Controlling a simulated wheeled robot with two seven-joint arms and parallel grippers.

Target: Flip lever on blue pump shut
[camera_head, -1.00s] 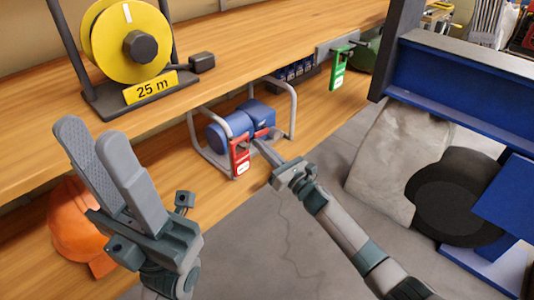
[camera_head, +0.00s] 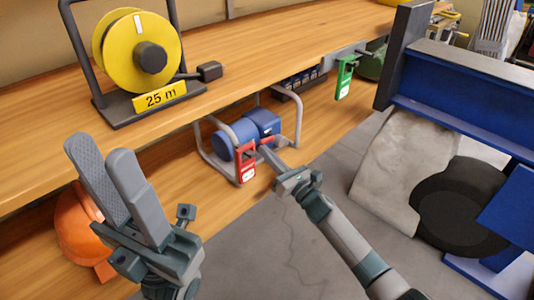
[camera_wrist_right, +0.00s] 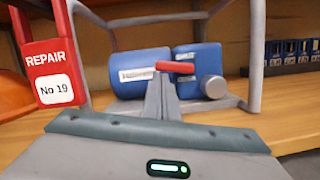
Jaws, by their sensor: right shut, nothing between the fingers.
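The blue pump (camera_head: 232,142) sits in a grey tube frame on the lower shelf; it also shows in the right wrist view (camera_wrist_right: 140,70). Its red lever (camera_wrist_right: 175,67) lies roughly level across the front of the body. My right gripper (camera_head: 265,153) is shut and empty, its fingertips (camera_wrist_right: 160,88) at the lever's left part in the right wrist view. I cannot tell whether they touch it. A red tag (camera_wrist_right: 50,62) reading "REPAIR No 19" hangs on the frame's left side. My left gripper (camera_head: 100,148) is open and empty, away from the pump.
A yellow reel (camera_head: 138,50) marked 25 m stands on the bench above. An orange helmet (camera_head: 75,225) lies at lower left. A green tag (camera_head: 344,77) hangs under the bench edge. A grey sack (camera_head: 395,165) and a blue steel beam (camera_head: 465,90) are at right.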

